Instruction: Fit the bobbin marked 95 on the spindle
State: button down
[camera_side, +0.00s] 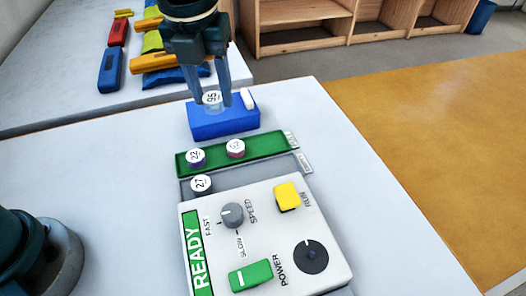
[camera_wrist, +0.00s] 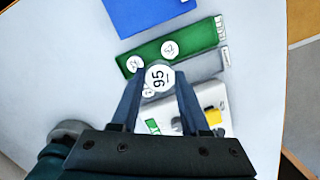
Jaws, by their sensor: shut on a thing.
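The bobbin marked 95 (camera_side: 211,98) has a white round top and is held between the two fingers of my gripper (camera_side: 212,103). It also shows in the wrist view (camera_wrist: 159,78), label facing the camera. In the side view it appears in front of the blue block (camera_side: 222,125); its height above the block is hard to judge.
A green strip (camera_side: 217,156) holds two bobbins, one marked 22 (camera_side: 196,156). A grey strip (camera_side: 240,175) carries the bobbin marked 27 (camera_side: 201,184). The panel (camera_side: 265,235) has a grey knob, a yellow RUN button and a green POWER switch. A white piece (camera_side: 247,98) is on the blue block.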

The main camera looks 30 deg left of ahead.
jog(key=s+d+f+m, duration=0.1)
jog(key=s+d+m, duration=0.1)
jog(key=d, duration=0.4)
jog(key=s+d+m, duration=0.2)
jog(key=d, duration=0.4)
jog(key=s+d+f+m+h, duration=0.1)
jog(key=s+d+m, duration=0.1)
jog(key=d, duration=0.3)
jog(key=shift+s+d+f+m, duration=0.25)
jog(key=shift+d+f+m, duration=0.1)
jog(key=shift+d+m, duration=0.05)
jog(key=m, duration=0.2)
send_over(313, 252)
notch_tip(313, 252, down, 3)
jog(key=shift+a+r, duration=0.1)
jog(key=shift+r, duration=0.1)
jog(key=shift+s+f, duration=0.2)
jog(key=shift+f, duration=0.45)
jog(key=shift+f, duration=1.1)
grip_release()
